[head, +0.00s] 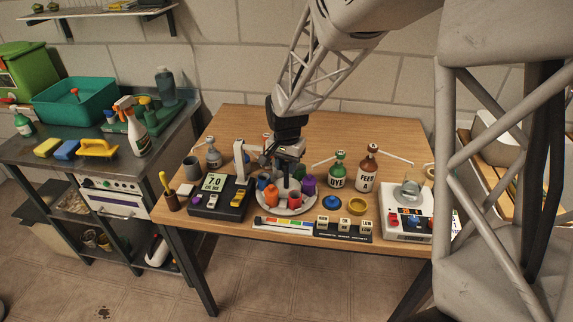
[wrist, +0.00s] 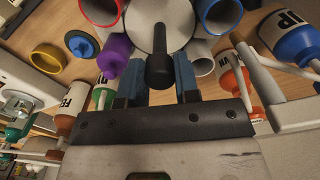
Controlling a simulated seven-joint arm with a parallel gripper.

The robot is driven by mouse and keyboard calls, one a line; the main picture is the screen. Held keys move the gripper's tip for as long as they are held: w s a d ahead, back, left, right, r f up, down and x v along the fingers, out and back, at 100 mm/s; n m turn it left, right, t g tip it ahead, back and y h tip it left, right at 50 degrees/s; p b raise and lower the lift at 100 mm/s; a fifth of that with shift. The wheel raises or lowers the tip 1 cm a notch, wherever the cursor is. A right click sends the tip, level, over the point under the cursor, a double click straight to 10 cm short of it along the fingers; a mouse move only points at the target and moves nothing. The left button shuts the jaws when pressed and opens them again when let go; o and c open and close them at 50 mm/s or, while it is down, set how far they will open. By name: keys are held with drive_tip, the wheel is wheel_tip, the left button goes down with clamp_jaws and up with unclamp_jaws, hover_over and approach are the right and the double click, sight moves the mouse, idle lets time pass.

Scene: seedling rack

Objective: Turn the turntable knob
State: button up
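The turntable (head: 287,211) is a pale round plate with coloured cups standing around its rim, on the wooden table. In the wrist view its hub disc (wrist: 150,18) carries a black knob (wrist: 159,66), a bar with a rounded end. My gripper (head: 288,172) points down over the middle of the turntable. In the wrist view its two blue fingers (wrist: 159,78) stand apart, one on each side of the knob's rounded end. I see no clear contact between fingers and knob. In the head view the knob is hidden behind the gripper and cups.
A white device (head: 405,220) stands at right. The table's back is clear.

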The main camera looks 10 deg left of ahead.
drive_tip(key=shift+n, duration=0.3)
drive_tip(key=shift+c, duration=0.2)
drive_tip(key=n, duration=0.4)
drive_tip(key=shift+n, duration=0.4)
drive_tip(key=n, duration=0.6)
drive_tip(key=shift+n, duration=0.3)
drive_tip(key=o, duration=0.9)
drive_tip(key=shift+r, duration=0.15)
drive_tip(key=shift+r, duration=3.8)
drive_tip(key=shift+d, duration=0.1)
